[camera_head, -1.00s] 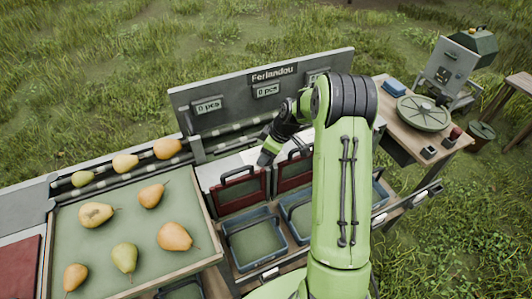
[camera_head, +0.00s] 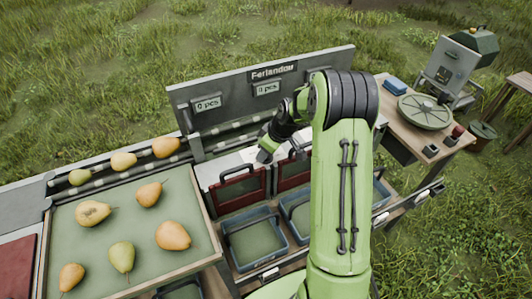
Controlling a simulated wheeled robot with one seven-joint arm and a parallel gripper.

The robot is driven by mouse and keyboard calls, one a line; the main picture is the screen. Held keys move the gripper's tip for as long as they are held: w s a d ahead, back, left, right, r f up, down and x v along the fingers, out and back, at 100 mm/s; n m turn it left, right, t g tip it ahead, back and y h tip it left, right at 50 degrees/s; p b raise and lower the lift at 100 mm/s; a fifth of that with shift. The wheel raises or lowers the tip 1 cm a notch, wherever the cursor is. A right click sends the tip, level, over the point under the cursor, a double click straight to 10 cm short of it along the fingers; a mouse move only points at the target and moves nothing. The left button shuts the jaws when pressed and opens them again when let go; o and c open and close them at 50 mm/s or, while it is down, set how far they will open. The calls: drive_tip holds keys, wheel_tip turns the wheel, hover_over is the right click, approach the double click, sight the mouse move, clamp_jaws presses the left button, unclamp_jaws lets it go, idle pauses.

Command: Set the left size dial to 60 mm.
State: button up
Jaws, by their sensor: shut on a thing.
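My gripper (camera_head: 264,155) reaches down to the pale sloped panel (camera_head: 231,164) behind the red flaps. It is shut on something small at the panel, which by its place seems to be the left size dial. The fingers and wrist hide the dial, so its pointer and marks cannot be read. A red flap with a dark handle (camera_head: 238,192) stands just in front and to the left. A second red flap (camera_head: 291,175) is to the right, partly behind my arm.
The grey board (camera_head: 228,117) with "0 pcs" displays rises behind. Blue-rimmed bins (camera_head: 231,262) sit in front. A green tray (camera_head: 70,235) with several pears is at left. A side table (camera_head: 396,126) with a round green lidded thing (camera_head: 424,112) stands at right.

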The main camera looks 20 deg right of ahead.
drive_tip(key=m+b, duration=0.1)
drive_tip(key=m, duration=0.1)
drive_tip(key=m+t+h+b, duration=0.1)
drive_tip(key=m, duration=0.1)
drive_tip(key=shift+h, duration=0.3)
drive_tip(key=m+h+b, duration=0.1)
drive_tip(key=m+h, duration=0.1)
drive_tip(key=m, duration=0.3)
drive_tip(key=shift+r, duration=0.1)
idle(0.4)
drive_tip(key=o, duration=0.8)
drive_tip(key=p+v, duration=0.2)
drive_tip(key=v, duration=1.3)
drive_tip(key=shift+r, duration=0.4)
